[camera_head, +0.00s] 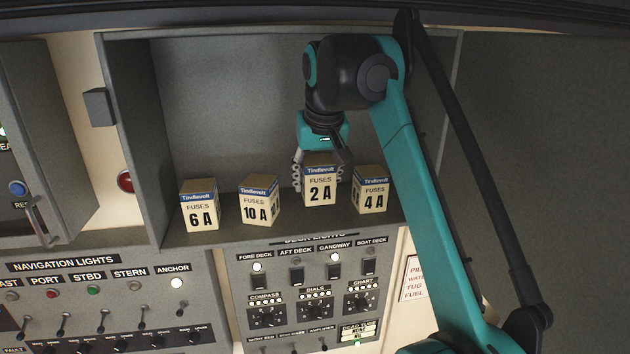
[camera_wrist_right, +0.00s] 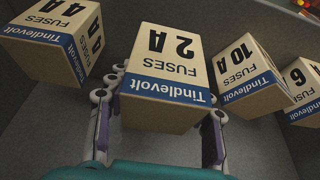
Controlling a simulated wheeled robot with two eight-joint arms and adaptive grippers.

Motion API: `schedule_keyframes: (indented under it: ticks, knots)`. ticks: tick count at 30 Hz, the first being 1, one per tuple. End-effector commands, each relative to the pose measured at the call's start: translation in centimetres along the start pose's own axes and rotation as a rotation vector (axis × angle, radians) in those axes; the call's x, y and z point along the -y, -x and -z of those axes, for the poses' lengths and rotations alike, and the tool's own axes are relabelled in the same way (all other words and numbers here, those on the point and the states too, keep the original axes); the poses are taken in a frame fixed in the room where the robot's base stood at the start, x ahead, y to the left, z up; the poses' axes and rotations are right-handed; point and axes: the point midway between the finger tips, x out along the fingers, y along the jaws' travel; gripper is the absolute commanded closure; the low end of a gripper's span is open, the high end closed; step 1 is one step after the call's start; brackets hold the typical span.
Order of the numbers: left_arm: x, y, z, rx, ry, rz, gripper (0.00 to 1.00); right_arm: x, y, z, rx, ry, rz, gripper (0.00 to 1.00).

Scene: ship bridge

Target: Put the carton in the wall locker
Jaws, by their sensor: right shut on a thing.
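The wall locker (camera_head: 220,75) is an open grey box on the wall, with its door swung out to the right. My right gripper (camera_head: 319,182) reaches into it from above and is shut on the 2 A fuse carton (camera_head: 320,191), a cream box with a blue top band. In the right wrist view the 2 A carton (camera_wrist_right: 166,70) sits between the two fingers (camera_wrist_right: 160,125). Whether its base touches the locker floor I cannot tell. My left gripper is not in view.
In the locker stand the 6 A carton (camera_head: 200,207) and 10 A carton (camera_head: 259,202) to the left, and the 4 A carton (camera_head: 370,192) close on the right. Below are switch panels (camera_head: 110,300) with levers and knobs. The locker door (camera_head: 540,150) stands right of my arm.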

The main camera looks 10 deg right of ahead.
Motion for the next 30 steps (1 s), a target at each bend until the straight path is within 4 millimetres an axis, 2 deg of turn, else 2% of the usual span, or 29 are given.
schedule_keyframes:
  ticks: [1,5,15,26,27,29,30]
  knots:
    - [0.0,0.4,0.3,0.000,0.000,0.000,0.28,0.0,0.0,0.6,0.000,0.000,0.000,0.90]
    - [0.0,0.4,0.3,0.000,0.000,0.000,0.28,0.0,-0.6,1.1,0.000,0.000,0.000,0.90]
    - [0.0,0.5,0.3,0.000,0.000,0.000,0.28,0.0,-3.6,-0.2,0.000,0.000,0.000,0.90]
    - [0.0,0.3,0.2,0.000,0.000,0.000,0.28,0.0,-4.0,-0.4,0.000,0.000,0.000,0.90]
    - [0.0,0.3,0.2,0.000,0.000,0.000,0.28,0.0,-4.0,-0.4,0.000,0.000,0.000,0.44]
    - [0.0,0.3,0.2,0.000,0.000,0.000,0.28,0.0,-4.0,-0.4,0.000,0.000,0.000,0.28]
    - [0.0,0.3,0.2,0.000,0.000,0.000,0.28,0.0,-4.0,-0.4,0.000,0.000,0.000,0.28]
